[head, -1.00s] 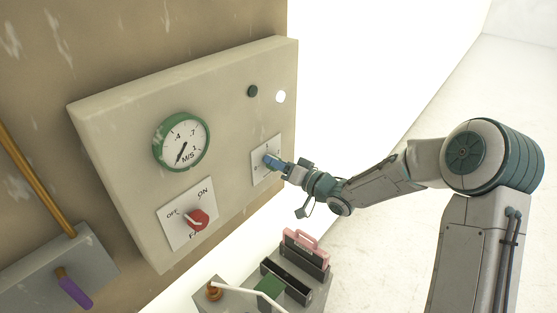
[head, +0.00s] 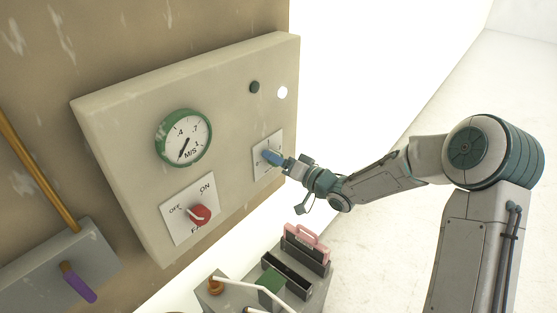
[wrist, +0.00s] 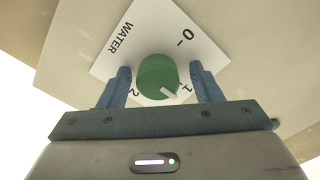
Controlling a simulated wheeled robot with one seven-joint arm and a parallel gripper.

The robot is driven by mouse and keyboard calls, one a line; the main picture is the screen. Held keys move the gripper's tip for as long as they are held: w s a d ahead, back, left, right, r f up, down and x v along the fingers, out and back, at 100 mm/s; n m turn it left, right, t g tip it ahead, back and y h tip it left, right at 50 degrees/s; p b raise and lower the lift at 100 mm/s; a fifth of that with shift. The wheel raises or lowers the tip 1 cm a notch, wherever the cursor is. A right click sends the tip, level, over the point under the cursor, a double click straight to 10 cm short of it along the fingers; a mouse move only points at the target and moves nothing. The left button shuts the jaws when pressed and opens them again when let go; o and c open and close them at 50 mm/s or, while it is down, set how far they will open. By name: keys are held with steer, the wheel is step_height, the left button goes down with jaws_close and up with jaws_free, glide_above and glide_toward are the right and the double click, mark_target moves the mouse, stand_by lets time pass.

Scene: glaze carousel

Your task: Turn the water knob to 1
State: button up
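The water knob (wrist: 158,76) is a round green knob with a white pointer line, on a white plate (wrist: 130,45) marked WATER, 0, 1 and 2. In the wrist view its pointer aims to the lower right, close to the 1. My gripper (wrist: 161,84) has its two blue fingers on either side of the knob, with a visible gap on each side, so it is open around it. In the head view my gripper (head: 272,157) is at the plate (head: 260,170) on the panel's right side, and its fingers hide the knob.
The panel (head: 135,130) also carries a green-rimmed M/S gauge (head: 184,138), a red fan knob (head: 201,215), a dark lamp (head: 254,87) and a lit white lamp (head: 282,93). A purple-handled lever (head: 78,284) is lower left. A stand with a pink-handled item (head: 307,240) is below the arm.

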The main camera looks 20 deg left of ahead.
steer(key=b+v, duration=0.3)
steer(key=v, duration=1.1)
steer(key=shift+w+a, duration=0.1)
